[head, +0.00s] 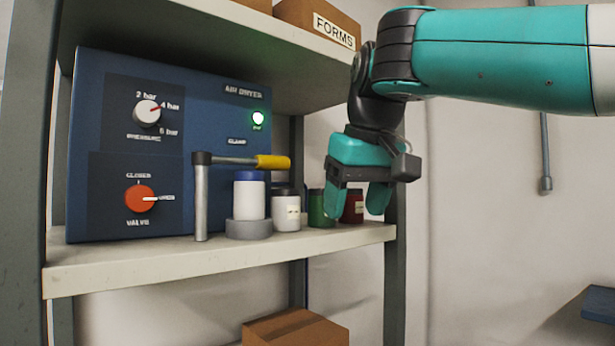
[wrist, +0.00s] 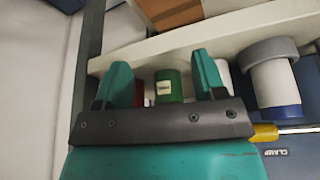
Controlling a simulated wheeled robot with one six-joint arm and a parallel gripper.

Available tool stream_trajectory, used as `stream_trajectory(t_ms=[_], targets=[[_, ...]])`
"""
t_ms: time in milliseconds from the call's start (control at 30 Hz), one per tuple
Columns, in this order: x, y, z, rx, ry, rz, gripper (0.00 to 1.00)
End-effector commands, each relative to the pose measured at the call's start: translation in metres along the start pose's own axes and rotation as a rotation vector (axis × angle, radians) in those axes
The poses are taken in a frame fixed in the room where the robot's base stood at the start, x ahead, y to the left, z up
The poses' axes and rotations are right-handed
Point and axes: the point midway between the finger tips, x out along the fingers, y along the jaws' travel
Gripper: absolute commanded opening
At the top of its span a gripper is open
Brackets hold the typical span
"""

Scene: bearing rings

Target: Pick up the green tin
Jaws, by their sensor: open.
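The green tin (head: 317,209) stands on the shelf toward its right end, partly hidden by a finger in the head view. In the wrist view the green tin (wrist: 168,88), with a pale label, shows in the gap between the fingers. My gripper (head: 354,213) is open and empty, pointing down in front of the tins. Its fingers also show in the wrist view (wrist: 162,64). I cannot tell exactly how far the fingers are from the tin.
A dark red tin (head: 353,207) stands right of the green tin, a white tin (head: 287,212) left of it. Further left, a blue-lidded white jar (head: 249,197) sits in a grey ring (head: 249,229) near a yellow-handled clamp (head: 272,162). A blue air dryer (head: 215,120) stands behind.

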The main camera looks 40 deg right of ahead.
Motion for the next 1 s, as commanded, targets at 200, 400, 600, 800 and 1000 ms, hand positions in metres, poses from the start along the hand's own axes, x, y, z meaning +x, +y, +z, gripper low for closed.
stream_trajectory(t_ms=[200, 400, 600, 800, 1000], targets=[[0.005, 0.003, -0.026, 0.026, 0.002, -0.003, 0.64], [0.016, 0.002, -0.058, 0.022, 0.003, -0.004, 0.64], [0.020, 0.002, -0.072, 0.022, 0.003, -0.004, 0.64], [0.033, 0.005, -0.103, 0.024, 0.002, -0.003, 0.64], [0.049, 0.005, -0.112, 0.023, 0.004, -0.003, 0.64]])
